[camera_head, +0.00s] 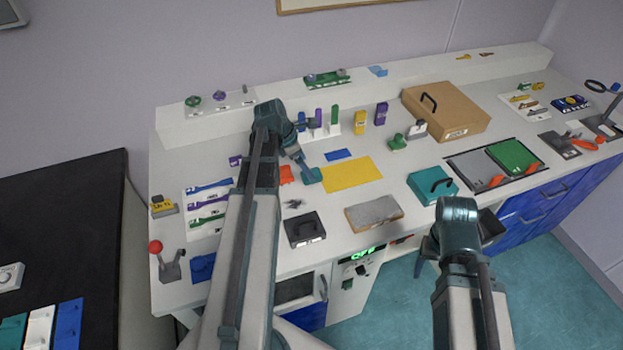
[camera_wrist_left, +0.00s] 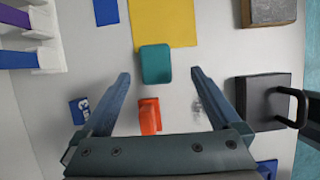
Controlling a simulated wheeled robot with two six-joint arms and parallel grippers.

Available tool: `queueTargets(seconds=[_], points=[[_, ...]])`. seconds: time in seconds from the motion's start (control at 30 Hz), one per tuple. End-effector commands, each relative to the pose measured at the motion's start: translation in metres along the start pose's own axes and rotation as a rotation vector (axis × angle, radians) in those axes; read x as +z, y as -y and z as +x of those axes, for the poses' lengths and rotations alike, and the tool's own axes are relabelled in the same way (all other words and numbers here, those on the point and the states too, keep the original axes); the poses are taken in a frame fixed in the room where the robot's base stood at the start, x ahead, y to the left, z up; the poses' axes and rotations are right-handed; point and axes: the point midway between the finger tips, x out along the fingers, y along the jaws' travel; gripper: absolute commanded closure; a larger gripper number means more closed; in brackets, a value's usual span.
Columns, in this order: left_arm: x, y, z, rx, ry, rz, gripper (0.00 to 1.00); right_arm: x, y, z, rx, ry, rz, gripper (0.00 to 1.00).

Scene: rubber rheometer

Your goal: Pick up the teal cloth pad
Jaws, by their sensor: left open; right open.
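In the head view the pad (camera_head: 312,176) shows just past the tip of my left arm. My left gripper (camera_wrist_left: 157,74) is open and empty above the worktop, its fingers pointing toward the pad, which appears between and slightly beyond the fingertips. In the head view my left gripper (camera_head: 299,154) is partly hidden by its wrist. My right gripper (camera_head: 428,250) is open, low near the bench front and partly hidden.
An orange block (camera_wrist_left: 149,116) lies between my left fingers in the wrist view, close to the pad. A black handled box (camera_head: 304,229), a grey slab (camera_head: 373,212) and a teal handled case (camera_head: 432,187) stand nearby. A blue piece (camera_head: 338,155) lies behind the mat.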

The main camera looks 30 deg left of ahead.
Motion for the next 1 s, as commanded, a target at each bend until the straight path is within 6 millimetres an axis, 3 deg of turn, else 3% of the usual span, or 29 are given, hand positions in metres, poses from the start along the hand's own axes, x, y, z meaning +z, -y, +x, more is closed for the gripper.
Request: queueTargets(seconds=[0.4, 0.73, 1.0], points=[[-0.003, -0.007, 0.048, 0.001, 0.0, 0.002, 0.03, -0.003, 0.004, 0.045, 0.0, 0.0, 0.0, 0.32], [-0.001, -0.007, 0.05, 0.003, 0.0, 0.0, 0.03, -0.003, 0.004, 0.046, 0.0, 0.0, 0.0, 0.32], [-0.002, -0.007, 0.05, 0.002, 0.0, 0.0, 0.51, -0.003, 0.004, 0.046, 0.0, 0.0, 0.0, 0.32]])
